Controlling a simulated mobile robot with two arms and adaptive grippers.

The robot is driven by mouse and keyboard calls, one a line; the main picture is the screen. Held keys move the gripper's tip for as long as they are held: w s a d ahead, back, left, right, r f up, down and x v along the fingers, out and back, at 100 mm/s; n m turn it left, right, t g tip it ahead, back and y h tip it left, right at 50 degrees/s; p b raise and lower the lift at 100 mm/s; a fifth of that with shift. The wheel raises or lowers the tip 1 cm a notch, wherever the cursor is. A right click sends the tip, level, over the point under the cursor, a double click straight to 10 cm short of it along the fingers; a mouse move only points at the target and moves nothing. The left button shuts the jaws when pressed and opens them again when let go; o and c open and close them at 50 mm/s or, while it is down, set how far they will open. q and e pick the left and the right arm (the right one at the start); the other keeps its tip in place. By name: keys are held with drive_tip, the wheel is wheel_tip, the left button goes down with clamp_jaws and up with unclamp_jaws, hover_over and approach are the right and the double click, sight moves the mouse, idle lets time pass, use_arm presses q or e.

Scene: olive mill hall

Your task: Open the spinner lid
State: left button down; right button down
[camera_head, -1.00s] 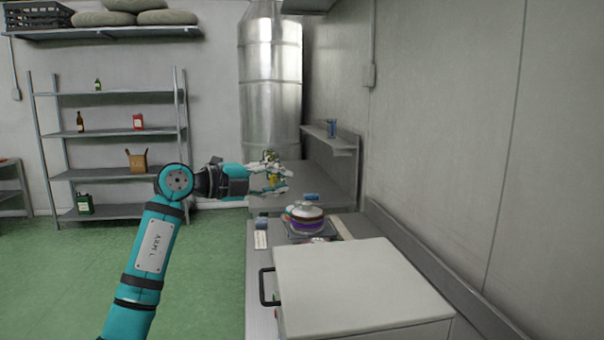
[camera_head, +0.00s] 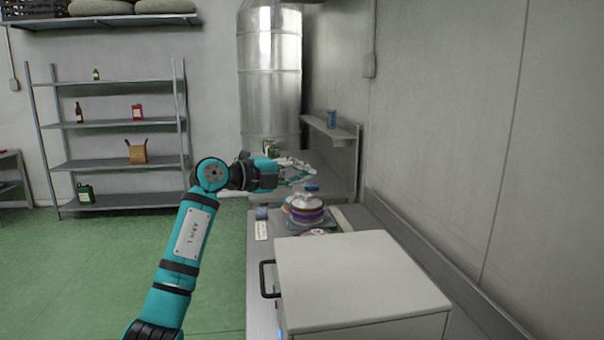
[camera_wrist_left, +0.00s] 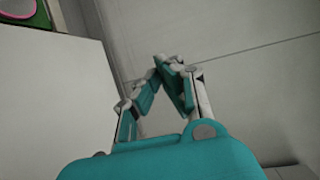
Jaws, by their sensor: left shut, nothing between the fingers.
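The spinner (camera_head: 307,208) stands on the bench behind the white box, a round thing with a purple band and a pale domed top that looks like its lid (camera_head: 306,200). The lid appears to sit on it. My left gripper (camera_head: 312,175) is above and just beyond the spinner in the head view, apart from it, fingers pointing right. In the left wrist view the fingertips (camera_wrist_left: 166,62) come together with nothing between them. My right gripper is not in view.
A white box (camera_head: 360,280) with a dark handle stands nearest on the bench. A small wall shelf (camera_head: 335,132) holds a blue can (camera_head: 331,118). A metal tank (camera_head: 270,75) stands behind. Grey wall closes the right side; green floor is open at left.

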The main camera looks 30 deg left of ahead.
use_arm(q)
drive_tip(key=c, duration=2)
unclamp_jaws()
drive_tip(key=o, duration=0.4)
drive_tip(key=shift+c, duration=0.2)
drive_tip(key=v, duration=1.2)
drive_tip(key=shift+f, duration=0.1)
drive_tip(key=shift+c, duration=0.4)
